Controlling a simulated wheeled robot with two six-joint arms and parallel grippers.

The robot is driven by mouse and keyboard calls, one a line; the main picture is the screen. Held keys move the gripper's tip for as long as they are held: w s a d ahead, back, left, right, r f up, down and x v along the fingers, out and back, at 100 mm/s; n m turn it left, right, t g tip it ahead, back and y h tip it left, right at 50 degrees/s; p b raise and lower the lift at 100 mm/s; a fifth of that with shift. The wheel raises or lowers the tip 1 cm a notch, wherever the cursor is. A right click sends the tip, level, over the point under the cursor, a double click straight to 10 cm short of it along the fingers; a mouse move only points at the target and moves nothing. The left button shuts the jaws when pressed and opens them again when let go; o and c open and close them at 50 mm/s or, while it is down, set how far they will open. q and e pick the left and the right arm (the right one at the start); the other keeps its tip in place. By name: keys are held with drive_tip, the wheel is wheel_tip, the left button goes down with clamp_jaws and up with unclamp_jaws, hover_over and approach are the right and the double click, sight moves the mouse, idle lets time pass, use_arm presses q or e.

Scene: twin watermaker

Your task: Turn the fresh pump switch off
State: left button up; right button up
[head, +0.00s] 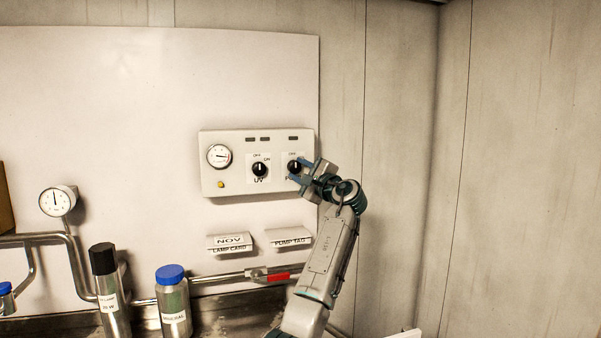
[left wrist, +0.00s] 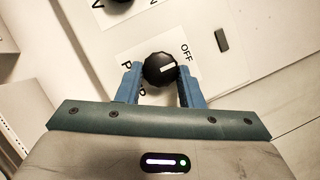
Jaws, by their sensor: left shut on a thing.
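The white control panel (head: 230,185) on the wall carries a UV knob (head: 259,170) and, to its right, the black pump knob (head: 294,166). My left gripper (head: 302,171) reaches it from the lower right. In the left wrist view, the blue fingers are shut on the pump knob (left wrist: 160,69), one on each side. The pump name label is partly hidden by a finger, and the ON mark is hidden. My right gripper is not in view.
A gauge (head: 219,156) and a yellow button (head: 221,184) are on the panel's left. Below hang a lamp card (head: 229,242) and a pump tag (head: 289,238). A pipe with a red handle (head: 278,277) and bottles (head: 173,300) stand lower left. Bare wall lies right.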

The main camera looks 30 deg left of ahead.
use_arm(q)
drive_tip(key=o, duration=0.9)
drive_tip(key=shift+f, duration=0.1)
drive_tip(key=shift+o, duration=0.5)
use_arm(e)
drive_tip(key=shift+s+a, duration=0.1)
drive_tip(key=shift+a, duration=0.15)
use_arm(q)
drive_tip(key=shift+d, duration=0.15)
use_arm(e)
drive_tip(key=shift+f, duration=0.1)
use_arm(q)
drive_tip(key=shift+s+d+f, duration=0.1)
drive_tip(key=shift+s+d, duration=0.05)
drive_tip(key=shift+d, duration=0.15)
drive_tip(key=b+v, duration=0.3)
drive_tip(key=v, duration=0.7)
drive_tip(key=shift+b, duration=0.3)
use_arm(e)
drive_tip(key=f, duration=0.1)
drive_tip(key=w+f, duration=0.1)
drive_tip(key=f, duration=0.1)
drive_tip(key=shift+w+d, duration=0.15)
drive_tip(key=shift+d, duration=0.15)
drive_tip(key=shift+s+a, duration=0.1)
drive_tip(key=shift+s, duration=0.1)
